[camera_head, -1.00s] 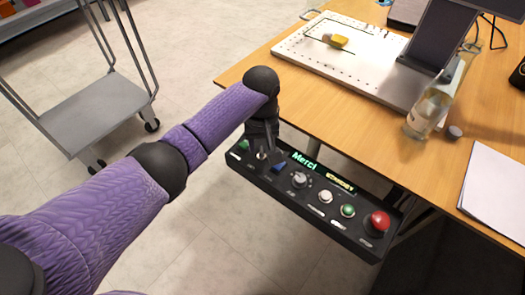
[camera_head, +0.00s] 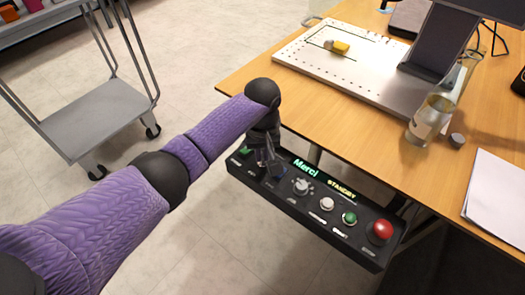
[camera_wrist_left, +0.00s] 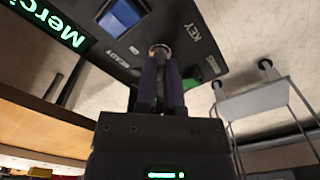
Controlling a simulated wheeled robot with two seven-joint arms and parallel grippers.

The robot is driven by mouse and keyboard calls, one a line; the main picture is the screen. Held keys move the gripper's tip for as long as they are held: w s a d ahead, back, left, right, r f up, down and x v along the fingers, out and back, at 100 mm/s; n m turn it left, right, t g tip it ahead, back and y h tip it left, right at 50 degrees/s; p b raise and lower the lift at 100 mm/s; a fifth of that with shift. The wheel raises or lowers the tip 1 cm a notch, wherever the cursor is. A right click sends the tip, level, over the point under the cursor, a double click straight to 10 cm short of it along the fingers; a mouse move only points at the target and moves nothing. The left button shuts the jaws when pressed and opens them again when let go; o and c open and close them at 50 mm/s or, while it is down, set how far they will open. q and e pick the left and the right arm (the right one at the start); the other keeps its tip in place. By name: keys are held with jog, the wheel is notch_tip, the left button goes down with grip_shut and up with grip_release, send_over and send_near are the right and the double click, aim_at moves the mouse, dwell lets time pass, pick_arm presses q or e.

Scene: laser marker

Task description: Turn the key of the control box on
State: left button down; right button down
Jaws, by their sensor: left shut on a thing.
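The black control box (camera_head: 262,190) hangs at the front edge of the table. It carries a lit "Merci" and "STANDBY" display, a grey knob (camera_head: 303,186), a white button, a green button (camera_head: 349,218) and a red mushroom button (camera_head: 381,231). My left gripper (camera_head: 266,168) is over the box's left end. In the left wrist view, my left gripper (camera_wrist_left: 162,85) is shut on the key (camera_wrist_left: 160,50) beside the "KEY" label, its fingers upright against the panel. The fingers hide most of the key. My right gripper is in no view.
The wooden table (camera_head: 290,95) bears a white perforated plate (camera_head: 318,60) with a yellow piece, a glass bottle (camera_head: 426,122) and white paper (camera_head: 497,190). A grey trolley (camera_head: 95,115) stands on the floor at left.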

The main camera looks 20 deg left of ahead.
pick_arm(q)
jog(key=shift+r+m+p, duration=0.2)
jog(key=shift+m+p, duration=0.95)
jog(key=shift+m, duration=0.25)
jog(key=m+p, duration=0.1)
jog(key=m, duration=0.2)
jog(key=shift+m, duration=0.3)
jog(key=m+p, duration=0.1)
jog(key=m, duration=0.4)
jog(key=shift+f, duration=0.15)
jog(key=m, duration=0.3)
jog(key=shift+m+p, duration=0.3)
jog(key=shift+m, duration=1.3)
jog(key=c, duration=0.7)
grip_release()
jog(key=shift+c, duration=0.2)
